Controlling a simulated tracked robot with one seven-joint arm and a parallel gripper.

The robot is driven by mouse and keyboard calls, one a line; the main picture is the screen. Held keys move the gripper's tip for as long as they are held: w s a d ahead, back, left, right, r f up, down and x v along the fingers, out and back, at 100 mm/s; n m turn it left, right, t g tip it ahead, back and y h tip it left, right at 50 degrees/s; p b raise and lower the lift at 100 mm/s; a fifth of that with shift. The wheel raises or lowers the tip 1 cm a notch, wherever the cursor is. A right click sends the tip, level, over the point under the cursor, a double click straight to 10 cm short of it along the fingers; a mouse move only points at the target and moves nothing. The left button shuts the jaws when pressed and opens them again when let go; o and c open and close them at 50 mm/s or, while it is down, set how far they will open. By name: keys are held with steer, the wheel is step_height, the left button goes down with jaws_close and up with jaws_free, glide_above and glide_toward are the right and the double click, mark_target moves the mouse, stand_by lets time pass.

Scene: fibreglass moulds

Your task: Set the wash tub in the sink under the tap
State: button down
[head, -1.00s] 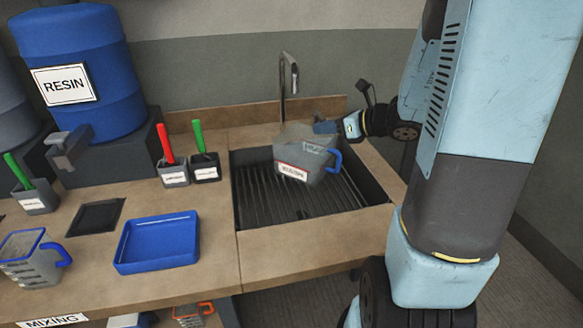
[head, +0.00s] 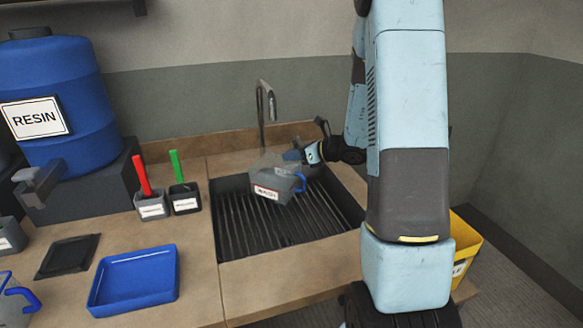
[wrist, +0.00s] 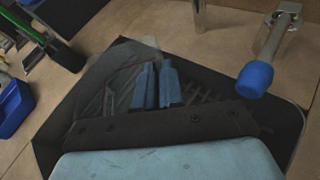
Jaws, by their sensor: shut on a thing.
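The wash tub (head: 272,182) is a grey vessel with a white label on its front and a blue handle on its right. It is tilted, over the back of the dark ribbed sink (head: 290,232). My gripper (head: 293,156) is shut on its back right rim. The tap (head: 264,104) rises behind the sink, its spout just behind and above the tub. In the wrist view, the blue fingertips (wrist: 157,87) sit close together over the sink; the tub is hard to make out there. I cannot tell whether the tub touches the sink floor.
Left of the sink are a red-handled and a green-handled tool in small cups (head: 150,205), a blue tray (head: 134,280) and a blue resin drum (head: 55,110). A blue-tipped metal fitting (wrist: 255,79) is right of the fingers. A yellow bin (head: 465,250) stands at right.

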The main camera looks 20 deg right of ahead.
mark_target(291, 167)
steer(key=shift+w+f, duration=0.35)
steer(key=shift+f, duration=0.55)
steer(key=shift+w+f, duration=0.3)
steer(key=shift+f, duration=0.6)
steer(key=shift+w+f, duration=0.35)
steer(key=shift+f, duration=0.55)
steer(key=c, duration=1.2)
jaws_free()
steer(key=shift+c, duration=0.2)
